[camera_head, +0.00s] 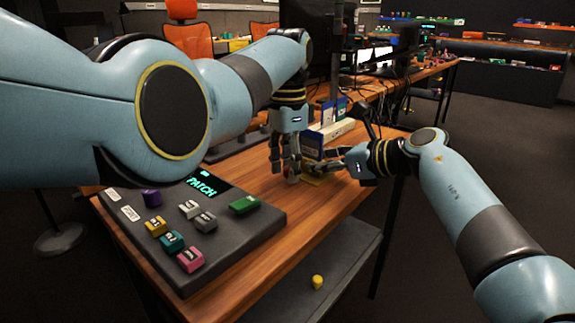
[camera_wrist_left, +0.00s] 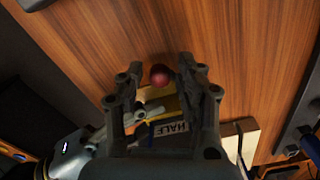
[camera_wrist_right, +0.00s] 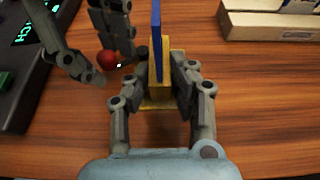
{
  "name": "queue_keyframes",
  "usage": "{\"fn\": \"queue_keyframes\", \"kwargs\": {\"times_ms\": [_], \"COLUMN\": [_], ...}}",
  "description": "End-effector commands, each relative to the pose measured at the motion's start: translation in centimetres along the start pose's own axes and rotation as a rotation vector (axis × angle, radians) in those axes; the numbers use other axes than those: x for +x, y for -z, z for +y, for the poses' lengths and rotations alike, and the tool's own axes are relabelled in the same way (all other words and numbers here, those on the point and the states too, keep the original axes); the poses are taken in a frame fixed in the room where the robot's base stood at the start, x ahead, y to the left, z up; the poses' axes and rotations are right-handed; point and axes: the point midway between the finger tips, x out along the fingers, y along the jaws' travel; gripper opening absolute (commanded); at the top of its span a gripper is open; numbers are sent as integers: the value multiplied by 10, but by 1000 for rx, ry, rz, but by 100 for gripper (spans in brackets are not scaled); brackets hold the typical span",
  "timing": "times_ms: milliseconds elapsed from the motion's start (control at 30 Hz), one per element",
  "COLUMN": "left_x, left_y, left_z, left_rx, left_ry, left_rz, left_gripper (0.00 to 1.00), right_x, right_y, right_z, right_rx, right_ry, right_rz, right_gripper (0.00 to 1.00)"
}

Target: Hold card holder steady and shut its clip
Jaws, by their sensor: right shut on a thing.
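The yellow card holder (camera_wrist_right: 160,98) stands on the wooden table with an upright blue card (camera_wrist_right: 156,35) in it. Its yellow base also shows in the head view (camera_head: 315,180). My right gripper (camera_wrist_right: 158,75) is shut on the holder, one finger on each side. A red ball knob (camera_wrist_left: 160,75), apparently on the clip, sticks out beside the holder. My left gripper (camera_wrist_left: 160,80) points down with its fingers open, one on each side of the knob, with visible gaps. A "HALF" label (camera_wrist_left: 171,128) shows beyond the fingers. The clip's hinge is hidden.
A dark panel (camera_head: 225,228) with a "PATCH" display and several coloured keys fills the table's left part. A pale box (camera_head: 333,132) lies behind the holder. Bare wood lies in front of the holder. A small yellow piece (camera_head: 317,282) rests on the lower shelf.

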Motion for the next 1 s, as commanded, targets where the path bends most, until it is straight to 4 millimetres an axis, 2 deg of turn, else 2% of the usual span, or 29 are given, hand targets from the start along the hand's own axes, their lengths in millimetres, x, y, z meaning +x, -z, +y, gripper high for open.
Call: {"fn": "queue_keyframes", "kwargs": {"times_ms": [33, 200, 267, 467, 800, 1000], "left_x": [0, 0, 0, 0, -1, -1], "left_y": [0, 0, 0, 1, 15, 16], "left_z": [0, 0, 0, 1, 7, 8], "left_rx": [0, 0, 0, -25, -350, -387], "left_ry": [0, 0, 0, 0, 1, 0], "left_rz": [0, 0, 0, 0, 0, 0], "left_gripper": [28, 6, 0, 0, 0, 0], "right_x": [0, 0, 0, 0, 0, 0], "right_y": [0, 0, 0, 0, 0, 0], "right_z": [0, 0, 0, 0, 0, 0], "right_rx": [0, 0, 0, 0, 0, 0], "right_ry": [0, 0, 0, 0, 0, -1], "right_rz": [0, 0, 0, 0, 0, 0], "right_gripper": [0, 0, 0, 0, 0, 0]}}
